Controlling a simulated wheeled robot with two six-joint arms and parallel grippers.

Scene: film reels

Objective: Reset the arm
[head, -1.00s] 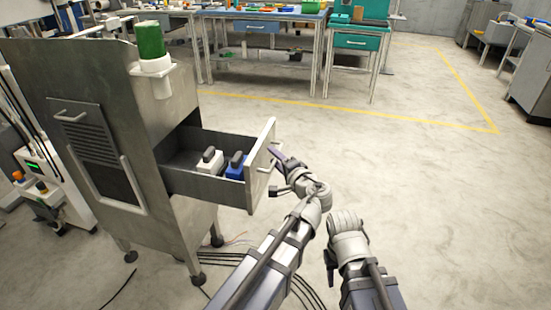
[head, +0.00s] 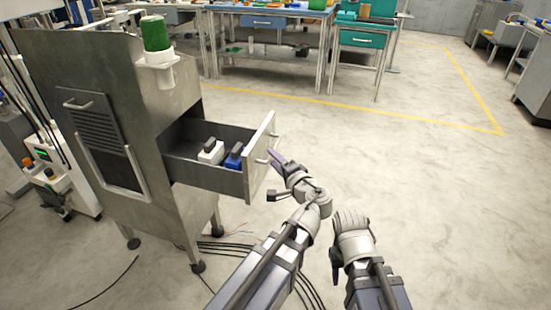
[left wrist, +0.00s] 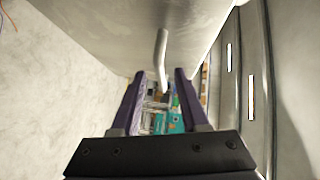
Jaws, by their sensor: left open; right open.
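My left gripper (head: 274,176) is open beside the front of a pulled-out drawer (head: 262,160). The drawer handle (head: 264,152) is close to its fingers. In the left wrist view, the pale handle (left wrist: 162,55) extends toward the gap between the two purple fingers of the left gripper (left wrist: 160,84); the fingers are not closed on it. My right gripper (head: 335,256) is at the lower middle, right of the left arm, over open floor. It shows only in part, with its fingers largely hidden, and appears empty.
The drawer juts from a metal cabinet (head: 100,60) and holds a white block (head: 211,153) and a blue block (head: 234,158) with dark tops. A green cylinder (head: 154,34) stands in a white holder on the cabinet. Cables lie below. The floor (head: 420,190) at right is clear.

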